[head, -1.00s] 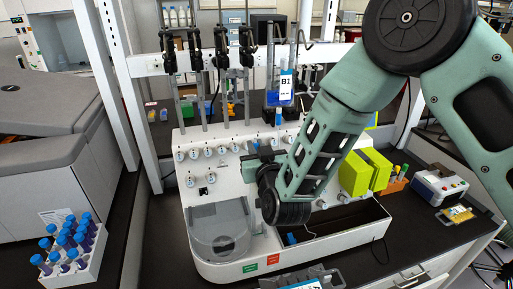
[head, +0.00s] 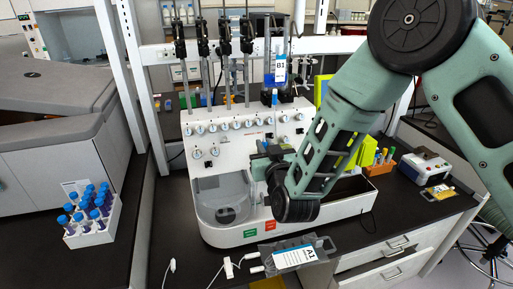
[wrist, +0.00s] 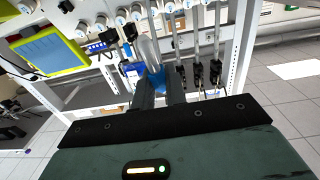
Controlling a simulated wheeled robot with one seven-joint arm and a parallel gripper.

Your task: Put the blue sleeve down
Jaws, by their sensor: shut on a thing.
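The blue sleeve (wrist: 155,80) shows in the wrist view between the two fingers of my gripper (wrist: 158,88), with a clear rounded part rising above it. My gripper is shut on the sleeve and holds it in front of the white cell processor (head: 235,150). In the head view my dark wrist hides most of the fingers, so the sleeve cannot be made out clearly there. I cannot tell whether the sleeve touches the machine.
A rack of blue-capped tubes (head: 90,228) stands at left. A bag labelled A1 (head: 298,256) lies at the front, with thin white tubing beside it. A bag labelled B1 (head: 279,70) hangs above the machine. An orange tube rack (head: 380,167) stands at right.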

